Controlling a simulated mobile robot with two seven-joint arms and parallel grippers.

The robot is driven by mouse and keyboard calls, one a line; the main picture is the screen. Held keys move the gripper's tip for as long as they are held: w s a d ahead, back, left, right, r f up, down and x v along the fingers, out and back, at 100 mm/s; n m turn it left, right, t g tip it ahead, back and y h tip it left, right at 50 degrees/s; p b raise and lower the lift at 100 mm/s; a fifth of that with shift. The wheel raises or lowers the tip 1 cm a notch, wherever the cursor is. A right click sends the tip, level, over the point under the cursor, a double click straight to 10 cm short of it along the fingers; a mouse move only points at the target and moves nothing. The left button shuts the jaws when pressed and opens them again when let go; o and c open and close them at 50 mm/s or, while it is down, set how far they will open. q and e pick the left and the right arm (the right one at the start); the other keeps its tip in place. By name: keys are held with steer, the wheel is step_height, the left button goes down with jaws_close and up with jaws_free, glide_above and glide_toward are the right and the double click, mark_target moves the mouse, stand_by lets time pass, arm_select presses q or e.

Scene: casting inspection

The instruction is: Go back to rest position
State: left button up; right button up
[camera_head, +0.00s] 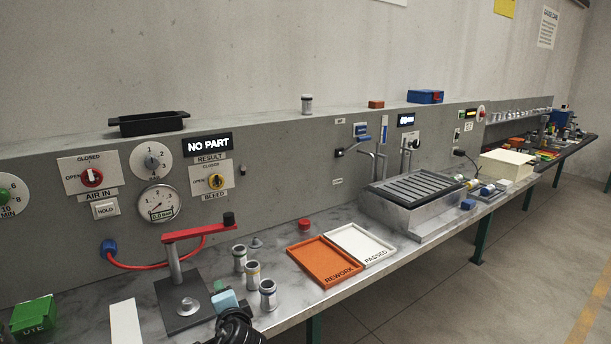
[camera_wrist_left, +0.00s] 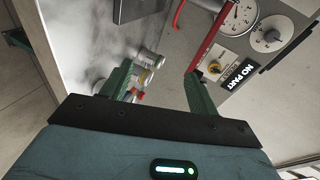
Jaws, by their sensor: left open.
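My left gripper (camera_wrist_left: 158,72) shows in the left wrist view with its two green fingers spread apart. It is open, and no part is clamped between the fingers. Small metal cylinders (camera_wrist_left: 149,59) on the bench show beyond the gap, near the left finger. The red lever (camera_wrist_left: 197,48) shows behind the right finger. In the head view a black ribbed piece (camera_head: 237,327) shows at the bottom edge; I cannot tell which part it is. The left gripper's fingers cannot be made out there. My right gripper is in neither view.
The test stand with a red lever (camera_head: 200,233) rises at the front left. Several cylinders (camera_head: 267,294) stand beside it. The orange REWORK tray (camera_head: 338,280), white PASSED tray (camera_head: 379,260) and a ribbed metal box (camera_head: 405,217) lie to the right. The panel reads NO PART (camera_head: 208,144).

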arm_select(q)
steer(key=s+f+n+g+h, duration=0.25)
steer(key=s+f+h, duration=0.25)
steer(key=s+f, duration=1.5)
steer(key=s+f+n+h, duration=0.1)
steer(key=s+f+n, duration=0.2)
steer(key=s, duration=0.9)
steer(key=s+a+f+n+g+h, duration=0.1)
steer(key=s+f+n+h, duration=0.1)
steer(key=s, duration=1)
steer(key=shift+s+a+f+n+b, duration=0.15)
steer(key=shift+f+n+b, duration=0.35)
steer(key=shift+n, duration=0.45)
steer(key=shift+g, duration=0.25)
